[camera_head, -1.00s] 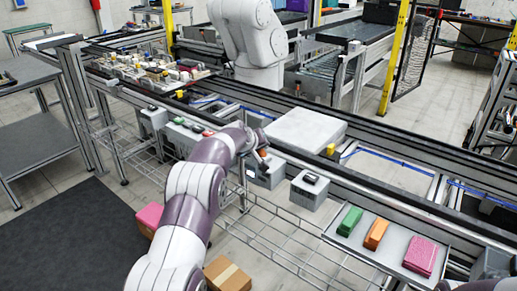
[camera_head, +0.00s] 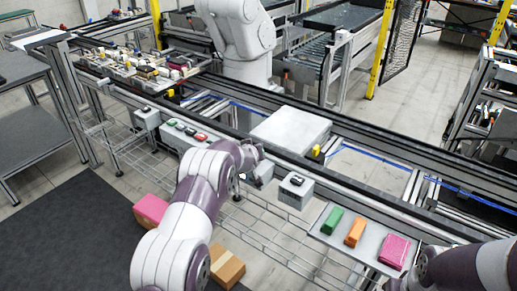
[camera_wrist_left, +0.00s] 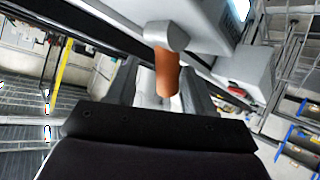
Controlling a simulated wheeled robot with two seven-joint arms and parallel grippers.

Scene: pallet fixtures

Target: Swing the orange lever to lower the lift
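The orange lever (camera_wrist_left: 167,72) shows in the left wrist view, hanging from a grey round pivot on the side of a light grey box (camera_wrist_left: 205,22). My left gripper (camera_wrist_left: 160,92) is open, with a grey finger on each side of the lever's lower end. A gap shows beside the lever, and I cannot tell whether a finger touches it. In the head view my left gripper (camera_head: 248,160) is at the control box (camera_head: 264,172) on the conveyor's near side, and my arm hides the lever. My right arm enters at the lower right; its gripper is out of view.
A pale slab (camera_head: 290,130) lies on the conveyor behind my left gripper. A button panel (camera_head: 186,132) and a grey switch box (camera_head: 295,190) flank it. A tray (camera_head: 325,240) holds green, orange and pink blocks. Cartons (camera_head: 226,267) lie below the wire rack.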

